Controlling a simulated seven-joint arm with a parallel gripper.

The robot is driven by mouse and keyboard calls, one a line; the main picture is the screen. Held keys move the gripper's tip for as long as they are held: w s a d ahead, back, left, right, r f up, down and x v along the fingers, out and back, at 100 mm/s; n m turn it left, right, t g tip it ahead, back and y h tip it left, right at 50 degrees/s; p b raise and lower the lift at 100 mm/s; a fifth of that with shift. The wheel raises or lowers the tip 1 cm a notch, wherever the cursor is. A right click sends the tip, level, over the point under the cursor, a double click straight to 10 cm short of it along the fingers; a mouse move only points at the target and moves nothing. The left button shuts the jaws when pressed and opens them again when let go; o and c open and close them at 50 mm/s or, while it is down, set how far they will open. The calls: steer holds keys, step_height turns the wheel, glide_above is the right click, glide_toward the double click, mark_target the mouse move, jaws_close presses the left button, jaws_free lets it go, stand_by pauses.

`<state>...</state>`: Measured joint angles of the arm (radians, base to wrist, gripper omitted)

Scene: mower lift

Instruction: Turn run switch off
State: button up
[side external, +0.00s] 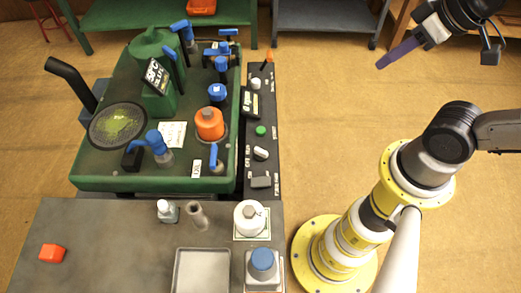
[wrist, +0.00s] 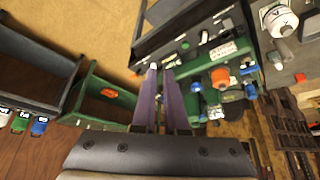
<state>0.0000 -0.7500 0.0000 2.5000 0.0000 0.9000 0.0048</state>
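The dark control panel (side external: 262,125) runs along the right side of the green machine (side external: 90,170) in the side view. A pale knob (side external: 260,153) on it has small lettering beside it that seems to read off and run. A green button (side external: 260,130) is above it and a grey rocker (side external: 260,182) below. The panel also shows in the wrist view (wrist: 200,28), where its small controls are hard to tell apart. My gripper (side external: 381,65) is high at the upper right, well apart from the panel. Its purple fingers show a gap with nothing between them (wrist: 160,74).
An orange-tipped lever (side external: 268,58) stands at the panel's far end. Blue valves and an orange cap (side external: 209,124) crowd the machine top. A grey table (side external: 110,240) in front holds containers and a tray (side external: 202,272). The floor between panel and arm is clear.

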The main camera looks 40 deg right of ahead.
steer(key=shift+o, duration=1.2)
steer(key=shift+m, duration=0.3)
steer(key=shift+o, duration=1.1)
steer(key=shift+w+a+r+m, duration=0.15)
steer(key=shift+m, duration=0.25)
steer(key=o, duration=0.6)
steer(key=w+a+m, duration=0.1)
steer(key=w+r+m+y, duration=0.1)
steer(key=w+m, duration=0.1)
steer(key=w+a+r+m, duration=0.1)
steer(key=shift+w+a+m+y, duration=0.3)
steer(key=shift+w, duration=0.05)
steer(key=shift+c, duration=0.2)
steer(key=m+g+y, duration=0.3)
steer(key=m+g, duration=0.4)
steer(key=m, duration=0.2)
glide_above(261, 151)
steer(key=w+d, duration=0.2)
steer(key=d, duration=0.4)
step_height(261, 151, down, 20)
steer(key=x, duration=1.3)
steer(key=shift+s+a+f, duration=0.15)
steer(key=shift+a, duration=0.05)
